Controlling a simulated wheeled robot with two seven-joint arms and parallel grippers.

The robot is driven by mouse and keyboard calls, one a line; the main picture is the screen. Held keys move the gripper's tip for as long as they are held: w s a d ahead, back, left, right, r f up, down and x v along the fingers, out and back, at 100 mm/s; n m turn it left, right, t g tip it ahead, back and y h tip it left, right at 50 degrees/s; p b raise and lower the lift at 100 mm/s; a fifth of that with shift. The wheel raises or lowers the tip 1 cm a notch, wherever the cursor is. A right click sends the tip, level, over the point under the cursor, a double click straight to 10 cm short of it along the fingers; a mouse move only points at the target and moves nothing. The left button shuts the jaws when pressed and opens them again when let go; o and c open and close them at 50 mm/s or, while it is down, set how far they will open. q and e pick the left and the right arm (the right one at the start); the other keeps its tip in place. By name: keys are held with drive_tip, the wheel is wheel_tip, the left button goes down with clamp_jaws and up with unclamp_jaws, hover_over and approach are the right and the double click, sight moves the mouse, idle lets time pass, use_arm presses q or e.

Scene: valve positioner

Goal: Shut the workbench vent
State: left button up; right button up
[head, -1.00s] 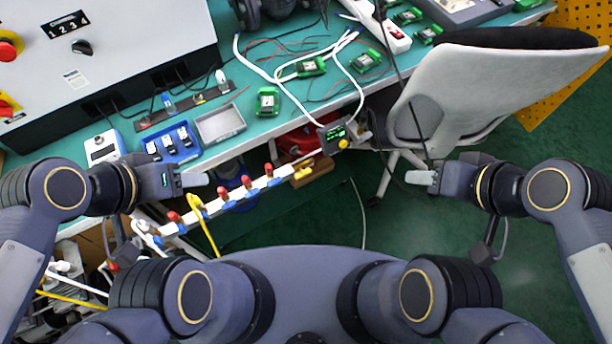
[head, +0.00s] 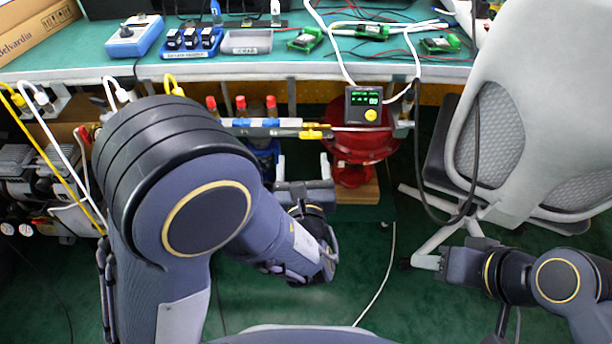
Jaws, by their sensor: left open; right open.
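A white manifold pipe runs below the bench's front edge, with red-topped valves (head: 241,105) and blue fittings (head: 270,123). A yellow lever handle (head: 314,132) lies along the pipe at its right end. Which part is the vent is not labelled. A positioner box (head: 366,106) with a lit green display and a yellow knob stands to the right. My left gripper (head: 304,164) is open and empty, pointing away from me just below the yellow handle. My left arm hides the manifold's left part. My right gripper (head: 427,262) is open and empty, low by the chair's leg.
A red round body (head: 361,145) stands on a wooden block (head: 357,192) under the bench. A grey chair (head: 535,110) stands at the right. Trays and green boards lie on the benchtop (head: 270,70). Yellow and white hoses (head: 62,165) hang at left.

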sight(311, 138)
use_arm(q)
drive_tip(key=shift+m+h, duration=0.6)
drive_tip(key=w, duration=0.2)
drive_tip(key=w+d+b, duration=0.1)
drive_tip(key=w, duration=0.4)
drive_tip(key=shift+w+d+f, duration=0.15)
drive_tip(key=shift+d+f, duration=0.1)
drive_tip(key=shift+f, duration=0.05)
drive_tip(key=shift+c, duration=0.5)
